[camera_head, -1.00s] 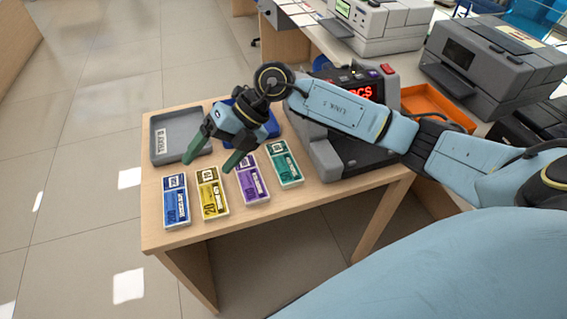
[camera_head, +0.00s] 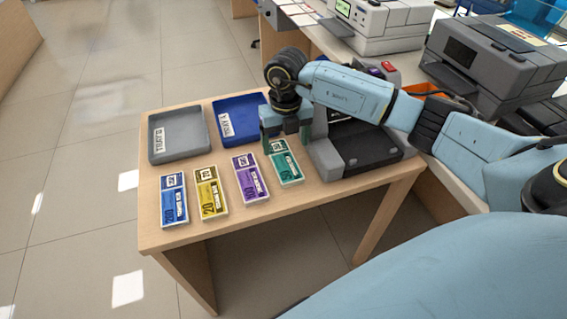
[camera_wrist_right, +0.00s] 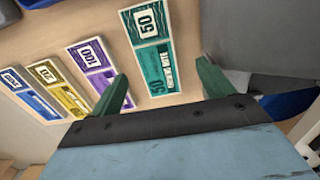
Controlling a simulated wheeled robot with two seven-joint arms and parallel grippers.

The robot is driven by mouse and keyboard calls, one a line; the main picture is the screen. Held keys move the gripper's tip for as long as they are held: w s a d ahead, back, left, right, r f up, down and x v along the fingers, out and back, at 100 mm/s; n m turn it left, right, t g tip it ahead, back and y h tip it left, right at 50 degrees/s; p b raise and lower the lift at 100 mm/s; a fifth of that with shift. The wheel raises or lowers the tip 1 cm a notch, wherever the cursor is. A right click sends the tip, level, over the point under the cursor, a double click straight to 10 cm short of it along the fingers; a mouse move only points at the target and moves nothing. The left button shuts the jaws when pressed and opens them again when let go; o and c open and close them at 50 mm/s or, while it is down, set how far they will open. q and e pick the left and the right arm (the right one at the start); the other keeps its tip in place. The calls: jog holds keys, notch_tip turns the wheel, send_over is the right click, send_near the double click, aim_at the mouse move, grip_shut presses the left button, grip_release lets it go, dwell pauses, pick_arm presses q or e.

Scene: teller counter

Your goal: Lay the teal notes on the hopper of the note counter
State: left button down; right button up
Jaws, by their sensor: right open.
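The teal notes (camera_head: 287,169) lie flat on the table, at the right end of a row of note bundles, left of the note counter. They also show in the right wrist view (camera_wrist_right: 149,52), marked 50, ahead of and between my fingers. My right gripper (camera_head: 287,144) is open and empty above the far end of the teal notes; its green fingers also show in the right wrist view (camera_wrist_right: 162,90). The note counter (camera_head: 362,150) stands on the table's right side, its upper part mostly hidden by my right arm. My left gripper is not in view.
Purple (camera_head: 249,177), yellow (camera_head: 211,192) and blue (camera_head: 174,200) bundles lie left of the teal notes. A grey tray (camera_head: 178,157) and a blue tray (camera_head: 238,136) stand behind them. An orange tray (camera_head: 419,88) is behind my right arm.

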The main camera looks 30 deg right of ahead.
aim_at(284, 160)
jog(key=f, duration=0.3)
jog(key=f+b, duration=0.1)
jog(key=shift+a+f, duration=0.2)
jog(key=shift+a, duration=0.1)
jog(key=shift+f, duration=0.45)
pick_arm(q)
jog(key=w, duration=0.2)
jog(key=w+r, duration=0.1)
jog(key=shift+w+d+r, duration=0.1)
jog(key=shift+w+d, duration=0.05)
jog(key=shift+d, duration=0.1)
pick_arm(e)
jog(key=c, duration=1.2)
jog(key=shift+r, duration=0.15)
